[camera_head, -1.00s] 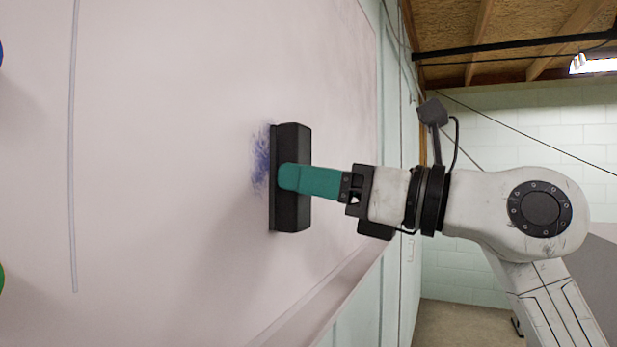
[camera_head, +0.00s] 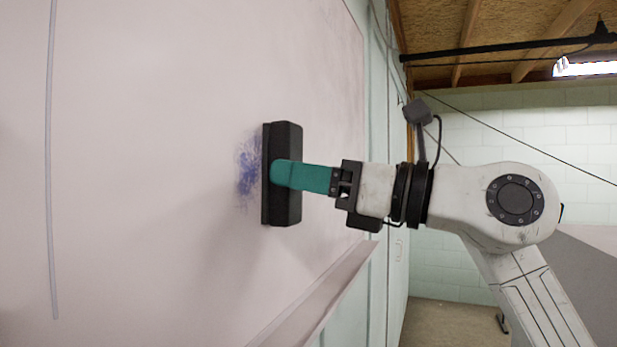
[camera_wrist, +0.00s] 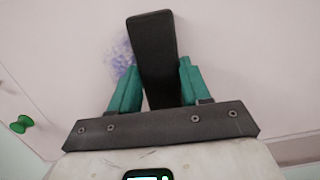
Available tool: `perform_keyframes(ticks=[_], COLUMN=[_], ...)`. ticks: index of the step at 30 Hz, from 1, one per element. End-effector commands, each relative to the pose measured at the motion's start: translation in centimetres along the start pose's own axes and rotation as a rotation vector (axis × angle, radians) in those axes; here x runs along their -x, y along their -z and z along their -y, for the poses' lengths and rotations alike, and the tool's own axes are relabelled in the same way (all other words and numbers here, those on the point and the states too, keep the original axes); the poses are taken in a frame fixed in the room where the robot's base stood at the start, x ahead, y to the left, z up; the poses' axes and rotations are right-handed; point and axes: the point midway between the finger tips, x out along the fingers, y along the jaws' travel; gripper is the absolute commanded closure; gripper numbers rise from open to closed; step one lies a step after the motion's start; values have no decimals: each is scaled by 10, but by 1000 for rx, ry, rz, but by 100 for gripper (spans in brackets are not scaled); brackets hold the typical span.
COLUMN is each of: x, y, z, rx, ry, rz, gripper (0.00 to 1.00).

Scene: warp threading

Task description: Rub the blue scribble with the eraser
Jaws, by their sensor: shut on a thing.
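The blue scribble (camera_head: 249,168) is a smudgy patch on the whiteboard (camera_head: 150,130). In the head view it shows just left of the black eraser (camera_head: 284,205), which may hide part of it. My gripper (camera_head: 282,173), with teal fingers, is shut on the eraser around its middle. The eraser's flat face is turned to the board, at or close to the surface; I cannot tell whether it touches. In the wrist view the eraser (camera_wrist: 153,50) stands between both fingers (camera_wrist: 156,78), and the scribble (camera_wrist: 123,58) shows to its left.
A grey line (camera_head: 50,150) runs down the board at the left. A ledge (camera_head: 320,300) runs along the board's edge. A green round knob-like thing (camera_wrist: 21,124) is on the board at the left in the wrist view. The board around the scribble is mostly clear.

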Motion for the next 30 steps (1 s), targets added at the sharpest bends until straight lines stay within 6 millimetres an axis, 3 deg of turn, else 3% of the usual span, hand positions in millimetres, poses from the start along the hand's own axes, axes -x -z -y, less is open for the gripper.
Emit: perform_keyframes(ticks=[7,17,30], x=[0,1,4], y=[1,1,1], z=[-22,-34,-66], rx=[3,4,6], ry=[-3,-3,-1], rz=[-1,-1,-1], gripper=[77,77,77])
